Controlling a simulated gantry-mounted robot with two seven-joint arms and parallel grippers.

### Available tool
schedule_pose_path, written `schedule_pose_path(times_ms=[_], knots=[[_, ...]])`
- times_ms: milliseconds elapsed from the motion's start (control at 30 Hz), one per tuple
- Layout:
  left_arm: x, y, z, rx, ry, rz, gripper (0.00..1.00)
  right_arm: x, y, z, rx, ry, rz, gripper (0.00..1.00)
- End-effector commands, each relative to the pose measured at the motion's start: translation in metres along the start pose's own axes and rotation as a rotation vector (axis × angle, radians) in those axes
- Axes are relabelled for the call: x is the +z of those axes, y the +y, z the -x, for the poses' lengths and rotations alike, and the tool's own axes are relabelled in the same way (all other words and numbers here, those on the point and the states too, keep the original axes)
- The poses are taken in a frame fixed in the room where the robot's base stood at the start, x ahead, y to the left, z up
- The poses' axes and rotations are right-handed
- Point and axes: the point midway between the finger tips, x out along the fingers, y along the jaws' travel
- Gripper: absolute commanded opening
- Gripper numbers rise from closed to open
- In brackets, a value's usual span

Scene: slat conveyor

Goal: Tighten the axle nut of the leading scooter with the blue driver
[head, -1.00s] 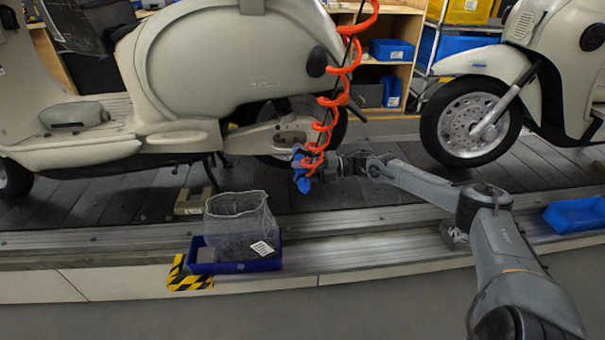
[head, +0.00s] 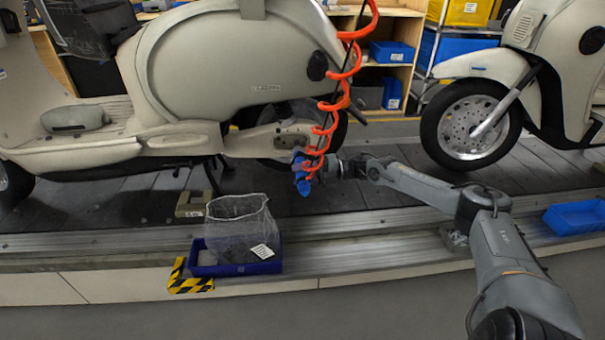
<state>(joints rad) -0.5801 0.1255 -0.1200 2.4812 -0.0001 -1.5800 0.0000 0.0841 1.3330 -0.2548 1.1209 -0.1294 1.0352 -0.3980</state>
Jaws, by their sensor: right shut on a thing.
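The blue driver (head: 304,186) hangs on a coiled orange hose (head: 321,130) in the head view. My right gripper (head: 329,167) is shut on it, at the lower rear of the cream scooter (head: 225,70) on the left. That scooter points left, ahead of a second cream scooter (head: 485,68) on the right. Its rear wheel (head: 335,118) is partly hidden by bodywork, hose and driver. I cannot make out the axle nut, or whether the driver touches it. My left gripper is not in view.
Both scooters stand on the dark slat conveyor (head: 390,200). A blue bin (head: 235,268) with a clear bag stands at the near rail beside a yellow-black marker (head: 190,284). Another blue tray (head: 577,217) lies at the right. Shelves with bins are behind.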

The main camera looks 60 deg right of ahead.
Motion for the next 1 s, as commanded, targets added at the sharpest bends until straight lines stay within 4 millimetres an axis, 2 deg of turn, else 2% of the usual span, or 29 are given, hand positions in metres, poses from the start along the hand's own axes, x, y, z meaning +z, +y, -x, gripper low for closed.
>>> schedule_pose_path(times_ms=[1000], knots=[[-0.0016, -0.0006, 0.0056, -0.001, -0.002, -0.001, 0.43, -0.0011, 0.0006, 0.0000, 0.001, -0.001, 0.005, 0.00]])
